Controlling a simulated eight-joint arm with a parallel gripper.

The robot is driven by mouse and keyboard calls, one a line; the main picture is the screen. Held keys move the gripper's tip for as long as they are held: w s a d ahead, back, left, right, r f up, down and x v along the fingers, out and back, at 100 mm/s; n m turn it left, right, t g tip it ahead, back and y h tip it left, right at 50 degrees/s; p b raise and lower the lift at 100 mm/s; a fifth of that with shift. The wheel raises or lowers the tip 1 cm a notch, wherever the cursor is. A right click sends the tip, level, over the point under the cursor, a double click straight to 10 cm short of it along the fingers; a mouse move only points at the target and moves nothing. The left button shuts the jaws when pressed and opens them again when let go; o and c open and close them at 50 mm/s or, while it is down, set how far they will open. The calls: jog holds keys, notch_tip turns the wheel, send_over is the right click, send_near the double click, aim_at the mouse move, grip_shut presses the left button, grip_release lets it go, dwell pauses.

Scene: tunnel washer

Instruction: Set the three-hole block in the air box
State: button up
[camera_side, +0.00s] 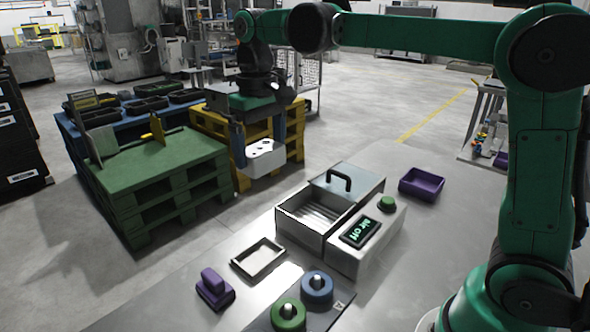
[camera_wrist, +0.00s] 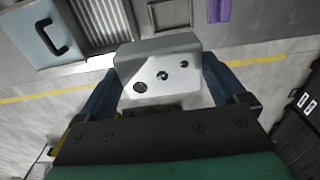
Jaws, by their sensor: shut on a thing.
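My gripper (camera_side: 268,155) is shut on the white three-hole block (camera_side: 265,158) and holds it in the air, just beyond the far left side of the air box. In the wrist view the block (camera_wrist: 160,75) sits between the two blue fingers, with three dark holes in its face. The air box (camera_side: 296,229) is a grey open-topped box on the grey table. Its ribbed floor (camera_side: 318,209) is bare. A blue-grey lid (camera_side: 350,179) with a black handle covers its far part; the lid (camera_wrist: 38,30) also shows upper left in the wrist view.
A control unit with a green button and a display (camera_side: 361,231) reading "air off" adjoins the box. A shallow grey tray (camera_side: 243,273), purple block (camera_side: 214,290), purple bin (camera_side: 421,192) and green (camera_side: 288,317) and blue (camera_side: 317,291) round pieces stand around. Pallets (camera_side: 150,165) stand beyond.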

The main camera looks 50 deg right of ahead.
jog(key=shift+s+d+f, duration=0.45)
jog(key=shift+d+f, duration=1.45)
jog(key=shift+f, duration=0.25)
jog(key=shift+s+d+f, duration=0.45)
jog(key=shift+d+f, duration=1.5)
jog(key=shift+f, duration=0.2)
jog(key=shift+s+d+f, duration=0.45)
jog(key=shift+d+f, duration=1.45)
jog(key=shift+f, duration=0.25)
jog(key=shift+f, duration=1.1)
jog(key=shift+f, duration=0.3)
jog(key=shift+f, duration=0.6)
jog(key=shift+f, duration=0.15)
